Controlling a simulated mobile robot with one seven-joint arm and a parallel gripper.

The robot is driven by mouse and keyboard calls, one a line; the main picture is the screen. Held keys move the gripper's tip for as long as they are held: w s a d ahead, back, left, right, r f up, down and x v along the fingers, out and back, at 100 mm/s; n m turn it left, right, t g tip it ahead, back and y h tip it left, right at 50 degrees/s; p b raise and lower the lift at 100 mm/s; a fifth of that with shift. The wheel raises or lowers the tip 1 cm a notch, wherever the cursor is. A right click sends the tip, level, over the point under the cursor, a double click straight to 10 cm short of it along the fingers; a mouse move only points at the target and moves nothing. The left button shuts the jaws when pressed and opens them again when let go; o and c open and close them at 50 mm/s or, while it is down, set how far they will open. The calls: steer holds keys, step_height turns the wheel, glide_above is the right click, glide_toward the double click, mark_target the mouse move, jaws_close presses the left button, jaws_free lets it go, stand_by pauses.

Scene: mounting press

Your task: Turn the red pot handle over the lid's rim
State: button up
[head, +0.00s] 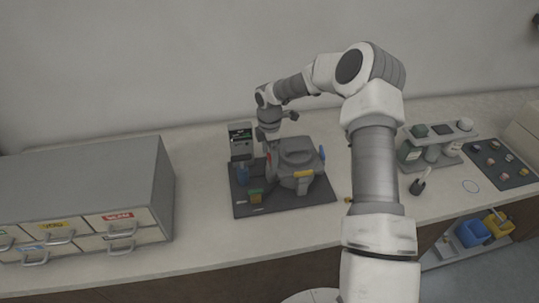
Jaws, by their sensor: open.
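A grey pot with a round lid (298,158) stands on a dark base plate at the middle of the counter. The red handle (269,160) shows as a thin strip at the pot's left side, just below my gripper; whether it lies over the lid's rim is too small to tell. A yellow handle (303,174) is at the pot's front and a blue handle (322,153) stands at its right. My gripper (269,145) points down over the pot's left side, open. Its fingertips are small and dark, and I cannot tell whether they touch the red handle.
A control box (240,140) stands close left of my gripper. A blue piece (242,175) and a green-and-orange piece (256,194) sit before it. A drawer cabinet (85,195) is at left, a bottle rack (435,145) and dark tray (500,164) at right.

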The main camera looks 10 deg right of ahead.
steer(key=c, duration=1.2)
steer(key=shift+c, duration=0.2)
